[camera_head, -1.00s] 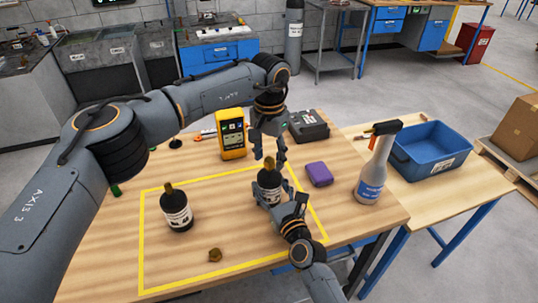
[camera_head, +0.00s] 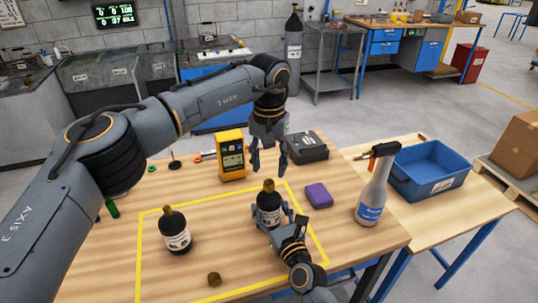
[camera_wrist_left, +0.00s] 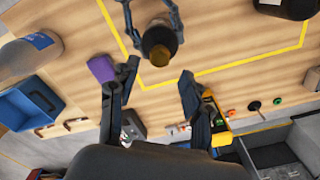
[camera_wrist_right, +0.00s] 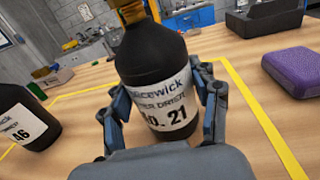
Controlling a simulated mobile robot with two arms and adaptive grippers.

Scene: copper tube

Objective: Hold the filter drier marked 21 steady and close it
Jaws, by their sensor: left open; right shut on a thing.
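The filter drier marked 21 (camera_head: 268,212) is a black bottle with a white label, standing upright inside the yellow outline. A brass-coloured piece (camera_head: 268,185) sits on its top, and it also shows in the left wrist view (camera_wrist_left: 160,54). My right gripper (camera_wrist_right: 165,102) is shut around the drier's body, and the label reads 21 between its fingers. My left gripper (camera_head: 269,163) is open and empty, pointing down above the drier, clear of its top. A loose brass cap (camera_head: 214,279) lies on the table near the front.
A second drier, marked 46 (camera_wrist_right: 22,118), stands to the left in the outline. A yellow meter (camera_head: 231,155), black case (camera_head: 307,147) and purple block (camera_head: 319,195) lie behind and right.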

